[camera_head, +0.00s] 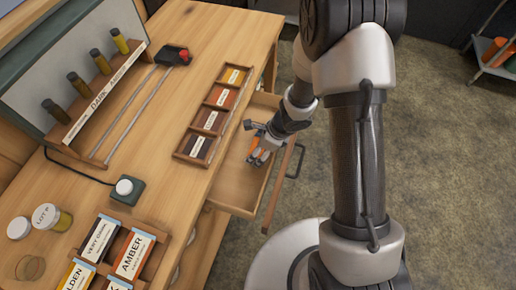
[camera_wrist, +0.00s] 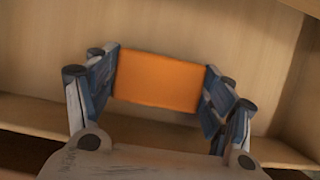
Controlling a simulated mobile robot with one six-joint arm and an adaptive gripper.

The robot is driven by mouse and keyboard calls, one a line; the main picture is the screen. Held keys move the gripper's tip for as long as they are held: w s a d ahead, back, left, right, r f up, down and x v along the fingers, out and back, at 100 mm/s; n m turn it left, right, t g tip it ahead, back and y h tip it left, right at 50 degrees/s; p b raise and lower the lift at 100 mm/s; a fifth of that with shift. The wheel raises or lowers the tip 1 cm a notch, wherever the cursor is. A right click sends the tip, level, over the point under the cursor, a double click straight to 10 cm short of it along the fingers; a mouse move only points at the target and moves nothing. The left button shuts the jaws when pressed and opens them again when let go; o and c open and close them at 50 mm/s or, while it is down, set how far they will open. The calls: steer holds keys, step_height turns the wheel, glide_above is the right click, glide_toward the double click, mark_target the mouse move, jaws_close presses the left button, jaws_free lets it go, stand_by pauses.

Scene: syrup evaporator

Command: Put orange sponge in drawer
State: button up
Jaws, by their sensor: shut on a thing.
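The orange sponge (camera_wrist: 158,82) is a flat orange block held between the two blue-grey fingers of my gripper (camera_wrist: 160,85) in the wrist view. In the head view my gripper (camera_head: 261,148) is over the open drawer (camera_head: 232,188), inside its outline, and a small bit of the orange sponge (camera_head: 254,156) shows between the fingers. The drawer is pulled out from the desk's right side, and its pale wooden floor is bare where I can see it. I cannot tell whether the sponge touches the drawer floor.
The drawer front (camera_head: 276,192) has a dark handle (camera_head: 296,161). On the desk (camera_head: 165,125) are a tray of labelled samples (camera_head: 213,113), a rack of bottles (camera_head: 95,105), jars (camera_head: 50,217) and label boxes (camera_head: 131,255). A shelf (camera_head: 484,68) with orange items stands at the far right.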

steer(key=shift+f, duration=0.15)
steer(key=o, duration=1.1)
steer(key=shift+c, duration=0.2)
steer(key=shift+r, duration=0.4)
steer(key=p+v, duration=0.6)
steer(key=v, duration=0.5)
steer(key=shift+d+r, duration=0.2)
steer(key=shift+r, duration=0.05)
